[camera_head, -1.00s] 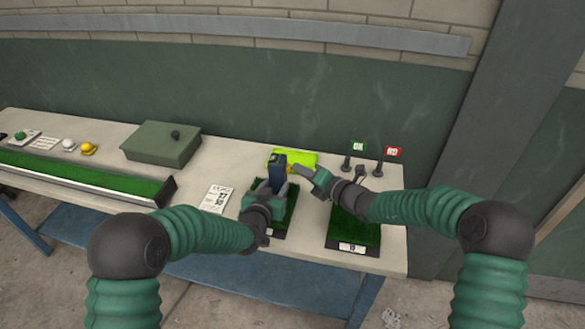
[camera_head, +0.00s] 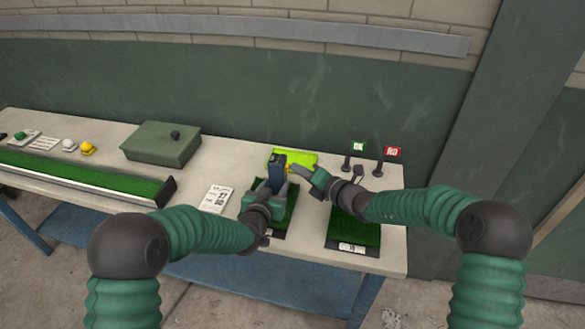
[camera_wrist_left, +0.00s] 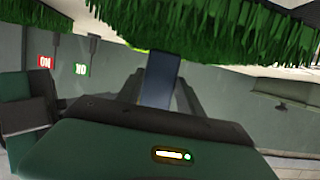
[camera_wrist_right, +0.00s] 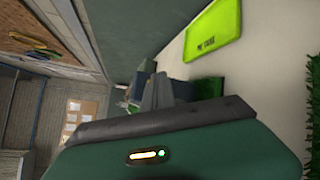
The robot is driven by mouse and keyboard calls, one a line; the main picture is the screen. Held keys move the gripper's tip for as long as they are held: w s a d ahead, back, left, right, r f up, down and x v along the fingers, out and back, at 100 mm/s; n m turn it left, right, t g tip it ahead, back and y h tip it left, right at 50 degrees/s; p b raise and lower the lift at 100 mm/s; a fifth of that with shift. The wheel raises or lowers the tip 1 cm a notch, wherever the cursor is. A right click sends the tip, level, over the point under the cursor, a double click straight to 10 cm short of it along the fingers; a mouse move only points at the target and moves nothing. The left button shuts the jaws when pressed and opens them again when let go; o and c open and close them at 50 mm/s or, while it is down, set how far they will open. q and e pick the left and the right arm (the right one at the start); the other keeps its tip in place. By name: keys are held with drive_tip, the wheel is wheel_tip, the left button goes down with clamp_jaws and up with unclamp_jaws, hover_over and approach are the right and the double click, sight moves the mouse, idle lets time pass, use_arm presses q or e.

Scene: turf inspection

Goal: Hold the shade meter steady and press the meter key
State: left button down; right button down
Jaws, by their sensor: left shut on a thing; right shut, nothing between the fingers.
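The shade meter (camera_head: 277,168) is a dark blue upright block above the left turf sample. My left gripper (camera_head: 277,186) is shut on it; in the left wrist view the meter (camera_wrist_left: 160,80) stands between the fingers. My right gripper (camera_head: 296,171) is shut and empty, its fingertips close to the meter's upper right side. I cannot tell whether they touch it. In the right wrist view the fingers (camera_wrist_right: 155,91) cover most of what lies beyond them. The meter key cannot be made out.
A lime-green tray (camera_head: 305,158) lies behind the meter. OK (camera_head: 359,147) and NG (camera_head: 392,152) signs stand at the back right. Turf samples lie in front, the right one (camera_head: 352,233) partly under my right arm. A card (camera_head: 216,198) and green box (camera_head: 162,143) are left.

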use_arm(q)
drive_tip(key=shift+f, duration=0.1)
use_arm(e)
drive_tip(key=shift+s+d, duration=0.2)
drive_tip(key=shift+d, duration=0.9)
drive_tip(key=shift+d, duration=0.1)
drive_tip(key=shift+s+d+f, duration=0.1)
drive_tip(key=shift+s+d, duration=0.1)
drive_tip(key=shift+d, duration=1)
drive_tip(key=shift+s+d, duration=0.2)
drive_tip(key=shift+d, duration=1)
